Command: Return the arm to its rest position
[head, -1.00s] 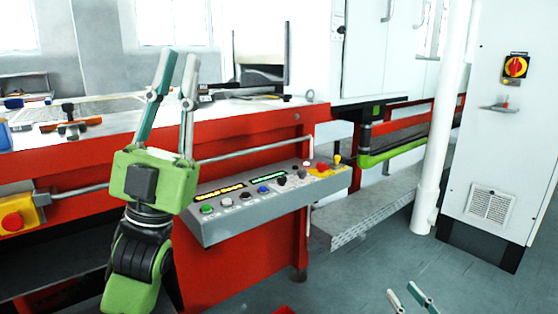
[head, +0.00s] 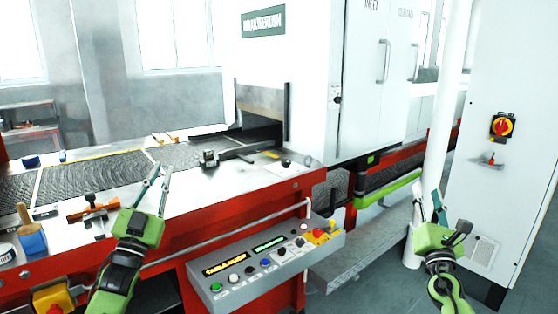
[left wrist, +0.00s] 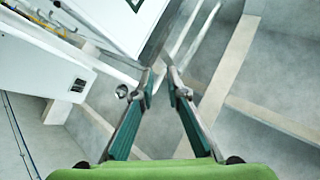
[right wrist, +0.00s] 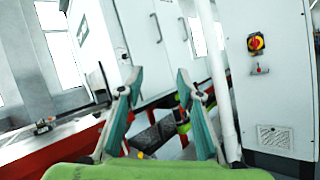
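My left gripper (head: 154,186) is raised over the front edge of the red-framed mesh belt table, left of the control panel. In the left wrist view its two fingers (left wrist: 160,80) are apart with nothing between them. My right gripper (head: 429,205) is raised at the right, in front of the white post and near the grey cabinet. In the right wrist view its fingers (right wrist: 157,85) are spread wide and empty.
The control panel (head: 262,262) with several buttons juts out below the table. The mesh belt (head: 95,182) leads into a white machine (head: 305,80). A white post (head: 446,110) and a cabinet with a red-yellow switch (head: 502,127) stand right.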

